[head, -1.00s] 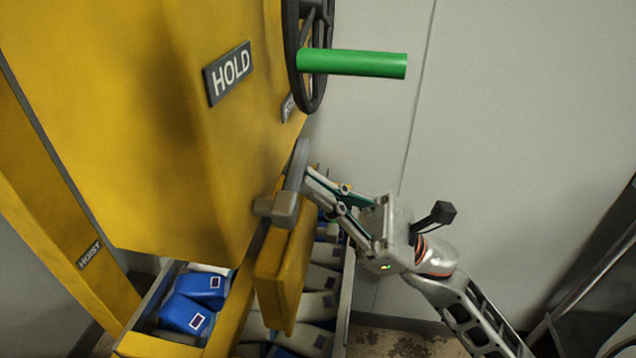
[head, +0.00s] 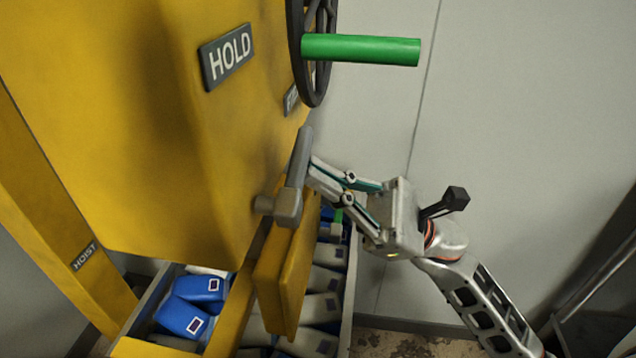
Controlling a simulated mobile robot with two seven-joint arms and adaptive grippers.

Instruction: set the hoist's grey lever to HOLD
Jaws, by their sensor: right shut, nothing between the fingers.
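The grey lever (head: 300,160) sits on a grey hub (head: 287,207) at the lower right edge of the yellow hoist housing (head: 130,130). It points up and slightly right, toward the second label. The HOLD plate (head: 227,56) is on the face nearer me, up and left of the lever. My right gripper (head: 312,174) is shut and empty, its fingertips against or very close to the lever's right side; I cannot tell if they touch. My left gripper is out of view.
A black handwheel with a green handle (head: 360,49) juts out above my right gripper. A second label (head: 291,99) is partly hidden behind the housing edge. A yellow block (head: 285,280) hangs below the lever, over a crate of blue and grey packs (head: 183,316). A pale wall stands behind.

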